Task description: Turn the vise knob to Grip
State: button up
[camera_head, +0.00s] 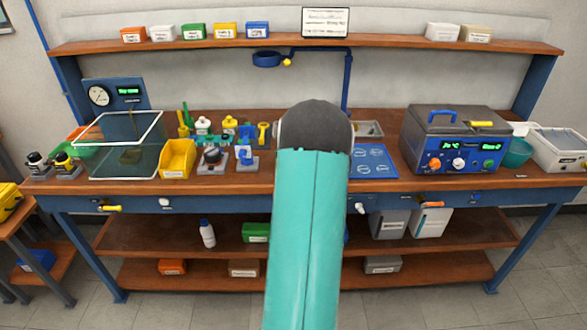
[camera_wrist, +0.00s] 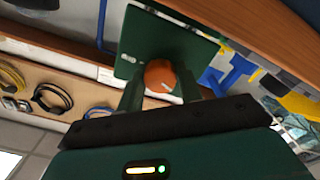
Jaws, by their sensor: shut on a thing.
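An orange round knob (camera_wrist: 160,78) with a white mark on its face sits in front of a dark green panel (camera_wrist: 195,45) in the wrist view. My gripper (camera_wrist: 161,88) is shut on this knob, with one dark green finger on each side of it. I cannot read any position label beside the knob, so its setting is unclear. In the head view my arm covers the middle of the bench, and my gripper and the knob are hidden behind it.
The workbench (camera_head: 390,184) holds a water tank (camera_head: 85,160), a yellow bin (camera_head: 177,158), small fittings, a blue mat (camera_head: 371,165) and a dark control unit (camera_head: 455,135). A shelf (camera_head: 400,46) with small boxes runs above. Coiled cables (camera_wrist: 50,98) hang left in the wrist view.

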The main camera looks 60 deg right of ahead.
jog(key=m, duration=0.3)
jog(key=shift+m, duration=0.3)
jog(key=m, duration=0.4)
jog(key=shift+m, duration=0.3)
jog(key=m, duration=1.2)
jog(key=shift+a+m, duration=0.1)
jog(key=shift+m, duration=0.2)
jog(key=m, duration=0.3)
jog(key=shift+m, duration=0.3)
jog(key=m, duration=0.4)
jog(key=shift+w, duration=0.1)
jog(key=shift+m, duration=1.6)
